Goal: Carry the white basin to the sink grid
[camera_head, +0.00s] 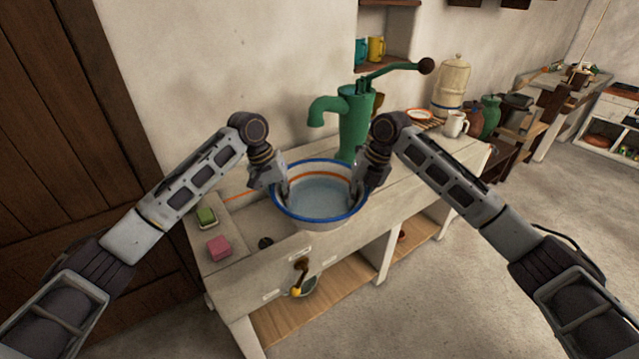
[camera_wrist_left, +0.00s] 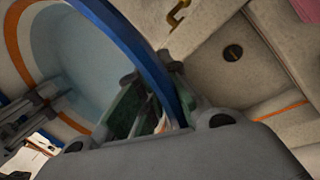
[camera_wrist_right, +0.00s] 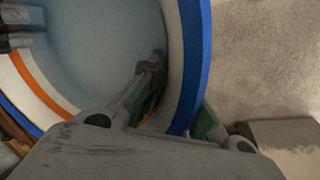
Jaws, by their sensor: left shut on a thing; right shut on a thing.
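The white basin (camera_head: 318,218) has a blue rim, an orange stripe and a pale bluish inside. It is held roughly level over the front of the sink counter, below the pump spout. My left gripper (camera_head: 283,190) is shut on its left rim, and the left wrist view shows the blue rim (camera_wrist_left: 150,55) between the fingers. My right gripper (camera_head: 356,190) is shut on its right rim, which also shows in the right wrist view (camera_wrist_right: 190,70). The stone sink (camera_head: 235,235) lies to the left, with a dark round drain (camera_head: 265,242). I cannot make out a grid.
A green hand pump (camera_head: 353,125) stands behind the basin. A green sponge (camera_head: 206,215) and a pink block (camera_head: 219,248) lie at the sink's left. A white mug (camera_head: 455,124) and a tall crock (camera_head: 451,82) stand on the right of the counter.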

